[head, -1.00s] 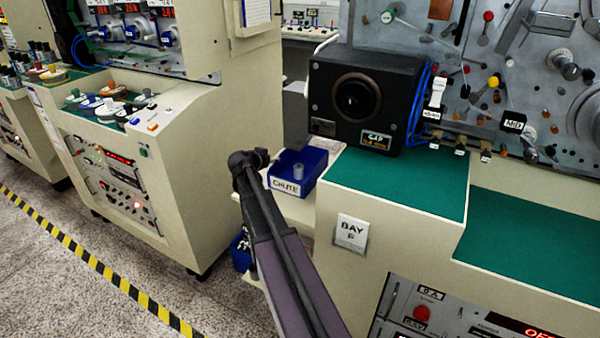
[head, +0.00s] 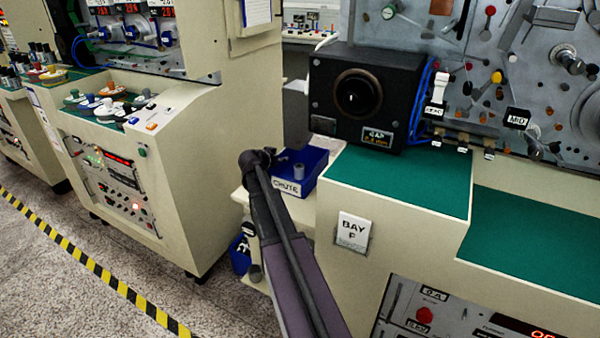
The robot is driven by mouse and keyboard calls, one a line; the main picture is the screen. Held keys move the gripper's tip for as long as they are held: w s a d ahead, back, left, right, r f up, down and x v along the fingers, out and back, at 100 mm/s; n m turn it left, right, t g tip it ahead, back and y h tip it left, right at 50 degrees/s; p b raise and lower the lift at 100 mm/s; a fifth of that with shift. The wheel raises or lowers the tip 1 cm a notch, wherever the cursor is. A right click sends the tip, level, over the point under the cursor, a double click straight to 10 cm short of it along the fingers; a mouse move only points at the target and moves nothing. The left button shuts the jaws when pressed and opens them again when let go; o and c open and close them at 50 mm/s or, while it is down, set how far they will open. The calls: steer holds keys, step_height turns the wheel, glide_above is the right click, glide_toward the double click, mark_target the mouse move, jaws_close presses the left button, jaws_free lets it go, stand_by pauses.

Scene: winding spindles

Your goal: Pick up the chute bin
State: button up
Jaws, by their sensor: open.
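The chute bin (head: 318,166) is a small open-topped blue bin with a white label reading CHUTE on its front. It stands upright on a cream ledge, left of the green-topped bench, with a grey cylindrical piece (head: 298,171) inside. My dark arm rises in front of it, its bent joint just left of the bin. The arm covers the bin's left edge. Small dark and pale parts, apparently of my wrist, show lower left of the arm. I cannot make out my gripper's fingers; they seem hidden behind the arm.
A black box with a round dial (head: 358,94) stands behind and right of the bin. The bench (head: 398,185) rises close on the right. Another blue bin (head: 239,256) sits lower, partly hidden. A cream cabinet (head: 205,150) stands left, with speckled floor between.

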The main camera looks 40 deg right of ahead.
jaws_close()
steer(key=shift+r, duration=0.2)
stand_by(0.4)
steer(key=shift+r+p, duration=1.75)
steer(key=shift+p, duration=0.2)
steer(key=w+d, duration=1.1)
steer(key=d, duration=0.3)
steer(key=shift+f, duration=0.2)
steer(key=shift+w+d, duration=0.1)
